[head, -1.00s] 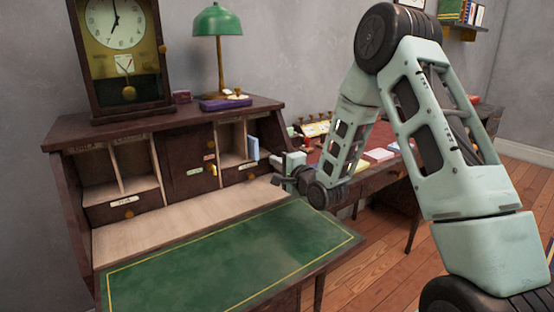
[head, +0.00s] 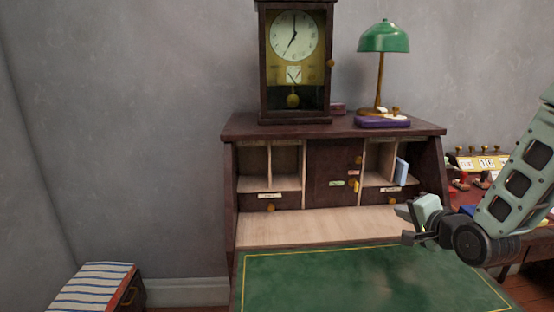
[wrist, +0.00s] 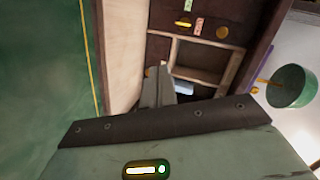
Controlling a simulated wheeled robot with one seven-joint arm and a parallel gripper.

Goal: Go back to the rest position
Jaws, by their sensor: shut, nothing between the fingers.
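My gripper (head: 406,225) is at the right side of the writing desk in the head view, in front of its right cubbyholes and above the green writing surface (head: 330,280). It points left in that view. In the wrist view the fingers of my gripper (wrist: 157,84) are together, with nothing between them. The desk (head: 232,185) stands open, with cubbyholes, small labelled drawers and a closed central door (head: 325,170). My arm comes in from the right edge of the head view.
A clock (head: 293,85), a green lamp (head: 383,38) and a purple box (head: 382,122) stand on the desk top. A blue book (head: 401,172) leans in the right cubbyhole. A striped-topped box (head: 95,285) is at lower left.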

